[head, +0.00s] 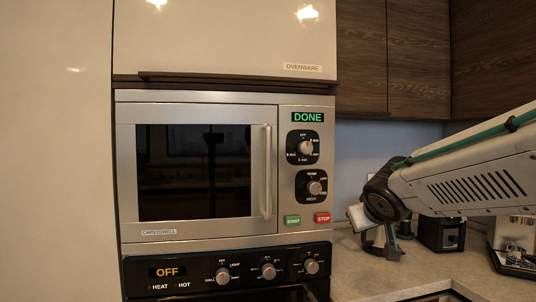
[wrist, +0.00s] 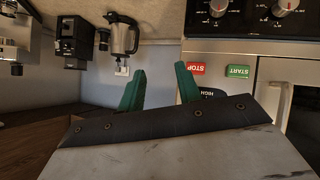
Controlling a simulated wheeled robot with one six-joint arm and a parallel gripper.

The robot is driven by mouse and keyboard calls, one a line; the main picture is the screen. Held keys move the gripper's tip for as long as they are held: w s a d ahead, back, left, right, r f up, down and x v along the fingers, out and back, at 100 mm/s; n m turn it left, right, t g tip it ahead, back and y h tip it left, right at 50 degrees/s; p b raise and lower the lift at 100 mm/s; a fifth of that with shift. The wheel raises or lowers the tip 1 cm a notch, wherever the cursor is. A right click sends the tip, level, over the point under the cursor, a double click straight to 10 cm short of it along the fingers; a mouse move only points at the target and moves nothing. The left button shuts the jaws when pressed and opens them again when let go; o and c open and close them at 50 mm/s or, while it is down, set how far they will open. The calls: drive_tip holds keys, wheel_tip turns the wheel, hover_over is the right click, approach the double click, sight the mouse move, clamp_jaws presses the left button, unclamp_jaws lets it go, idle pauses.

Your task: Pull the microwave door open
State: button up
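The microwave (head: 125,170) is built into the cabinet wall in the head view. Its door (head: 193,172) is shut flush, with a dark window and a vertical silver handle (head: 267,172) at its right edge. The green display reads DONE. In the wrist view, which is upside down, the handle (wrist: 278,108) shows at lower right. My gripper (wrist: 161,88) has two green fingers spread apart with nothing between them. It is to the right of the microwave in the head view, apart from the handle. The fingers are hard to make out there.
Below the microwave is an oven control panel (head: 227,271) with knobs. The START (head: 292,220) and STOP (head: 322,218) buttons are right of the handle. A kettle (wrist: 122,38) and a black coffee machine (wrist: 73,42) stand on the counter (head: 360,278) at right.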

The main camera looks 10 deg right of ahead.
drive_tip(key=w+a+r+n+t+y, duration=0.25)
drive_tip(key=w+a+r+t, duration=0.2)
drive_tip(key=w+r, duration=0.35)
drive_tip(key=n+y, duration=0.5)
drive_tip(key=y, duration=0.7)
approach(271, 152)
drive_tip(key=x, duration=0.3)
drive_tip(key=shift+m+h, duration=0.25)
drive_tip(key=x, duration=0.8)
drive_tip(key=shift+s, duration=0.1)
clamp_jaws()
